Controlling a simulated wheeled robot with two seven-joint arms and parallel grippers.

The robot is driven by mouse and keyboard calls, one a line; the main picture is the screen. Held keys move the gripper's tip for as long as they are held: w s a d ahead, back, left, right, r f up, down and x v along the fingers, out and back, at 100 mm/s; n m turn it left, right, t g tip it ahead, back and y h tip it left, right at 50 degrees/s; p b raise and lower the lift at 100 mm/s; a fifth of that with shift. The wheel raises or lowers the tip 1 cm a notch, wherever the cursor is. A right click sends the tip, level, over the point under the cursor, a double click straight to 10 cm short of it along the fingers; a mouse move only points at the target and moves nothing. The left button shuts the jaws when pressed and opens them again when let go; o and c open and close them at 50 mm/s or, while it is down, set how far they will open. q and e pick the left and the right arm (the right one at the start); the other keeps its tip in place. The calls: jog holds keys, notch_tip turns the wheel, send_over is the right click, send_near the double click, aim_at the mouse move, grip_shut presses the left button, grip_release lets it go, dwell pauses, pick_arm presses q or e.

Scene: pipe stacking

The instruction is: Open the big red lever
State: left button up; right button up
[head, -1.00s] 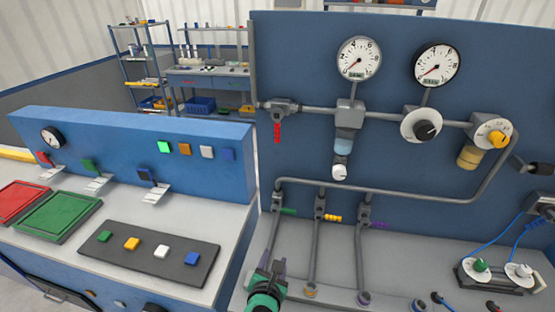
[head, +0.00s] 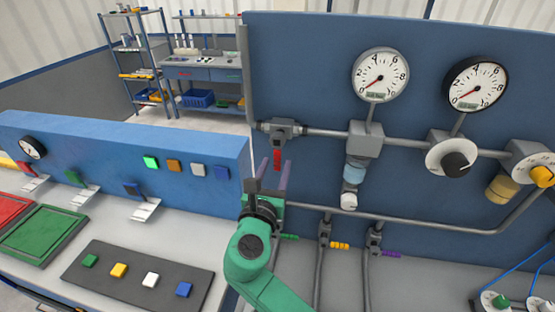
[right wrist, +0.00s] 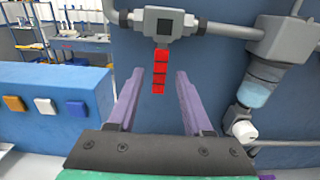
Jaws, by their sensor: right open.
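The big red lever (head: 277,160) hangs straight down from a grey valve (head: 282,132) at the left end of the upper pipe on the blue panel. It also shows in the right wrist view (right wrist: 159,71), centred ahead of the fingers. My right gripper (head: 270,172) is open, with its two purple fingers pointing up just below the lever. In the right wrist view the fingers (right wrist: 156,83) stand apart on either side of the lever's line, with nothing between them touching. Whether the lever's lower end is between the tips in depth I cannot tell. My left gripper is not in view.
Two gauges (head: 381,75) and a regulator (head: 455,155) sit on the panel to the right. Small green, yellow and purple levers (head: 340,245) are on the lower pipes. A blue console (head: 120,150) with coloured buttons stands to the left.

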aim_at(277, 162)
jog(key=w, duration=0.3)
jog(key=shift+w+d+f, duration=0.2)
jog(key=shift+w, duration=0.05)
jog(key=shift+s+d+r, duration=0.1)
jog(key=shift+s+r, duration=0.05)
jog(key=shift+s, duration=0.25)
jog(key=c, duration=0.4)
grip_shut()
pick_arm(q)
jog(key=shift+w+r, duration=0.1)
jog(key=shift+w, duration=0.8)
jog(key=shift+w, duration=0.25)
